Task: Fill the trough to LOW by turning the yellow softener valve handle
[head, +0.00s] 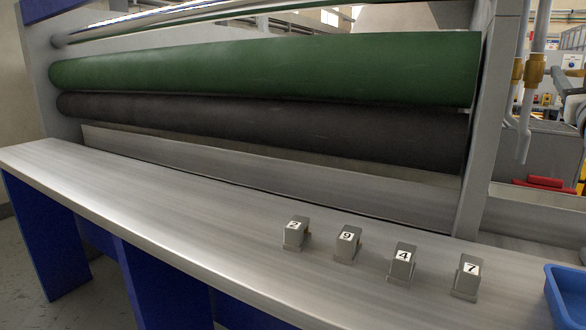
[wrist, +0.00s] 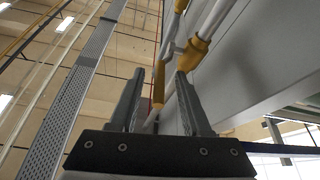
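In the wrist view my gripper (wrist: 160,73) has its two dark fingers apart with nothing clamped between them. A yellow bar (wrist: 158,86), possibly the softener valve handle, shows in the gap beyond the fingers; I cannot tell whether they touch it. A brass-yellow valve fitting (wrist: 192,54) on a pale pipe is just right of the fingertips. In the head view, brass-yellow fittings (head: 535,68) sit on vertical pipes at the upper right. Neither my gripper nor a clear handle shows there. The trough's inside and its level marks cannot be made out.
A green roller (head: 270,65) lies above a black roller (head: 270,125). On the metal bench (head: 150,190) stand several small numbered blocks (head: 347,243). A blue tray (head: 566,297) is at the right edge. A grey upright (head: 486,120) stands between the rollers and pipes.

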